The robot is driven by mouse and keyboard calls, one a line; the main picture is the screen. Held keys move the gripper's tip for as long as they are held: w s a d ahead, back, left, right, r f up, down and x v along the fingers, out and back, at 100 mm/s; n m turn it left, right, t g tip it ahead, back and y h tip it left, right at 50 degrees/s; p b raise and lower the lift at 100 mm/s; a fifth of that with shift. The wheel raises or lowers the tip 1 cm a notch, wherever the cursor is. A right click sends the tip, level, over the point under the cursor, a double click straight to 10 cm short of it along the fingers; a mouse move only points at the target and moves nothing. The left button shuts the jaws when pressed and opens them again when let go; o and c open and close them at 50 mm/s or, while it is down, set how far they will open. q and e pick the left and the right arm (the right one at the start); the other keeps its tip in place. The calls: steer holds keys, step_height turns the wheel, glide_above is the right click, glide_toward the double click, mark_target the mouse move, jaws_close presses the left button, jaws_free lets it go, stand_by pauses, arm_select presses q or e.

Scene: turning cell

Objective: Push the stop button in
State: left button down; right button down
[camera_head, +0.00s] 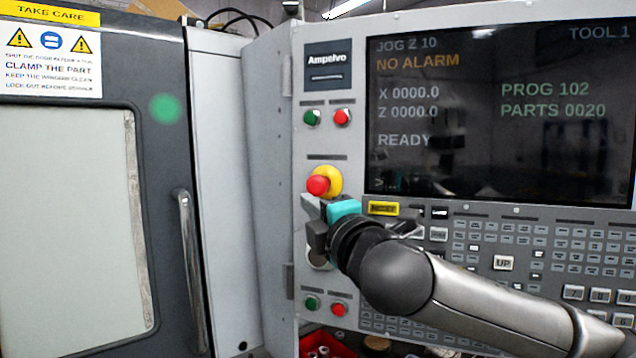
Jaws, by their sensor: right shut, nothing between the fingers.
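The red mushroom-shaped stop button (317,185) sits on a round yellow collar (329,176) on the grey control panel, left of the screen. Its red head stands out from the collar. My right gripper (313,211) is shut and empty, just below the button, with its arm coming in from the lower right. I cannot tell whether the fingers touch the red head. The gripper hides the panel just below the button. My left gripper is not in view.
Green and red buttons (342,116) sit above, and another pair (339,310) below. The screen (480,110) reads NO ALARM and READY. A keypad (540,250) lies partly behind my right arm. The machine door (75,200) with its handle (190,270) is at left.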

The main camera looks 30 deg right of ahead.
mark_target(309, 188)
steer(key=shift+w+d+r+p, duration=0.15)
steer(key=shift+w+d+r, duration=0.1)
steer(key=shift+w+d, duration=0.6)
steer(key=shift+w+d+r+p, duration=0.15)
steer(key=shift+w+d+r, duration=0.05)
steer(key=shift+w+d, duration=0.65)
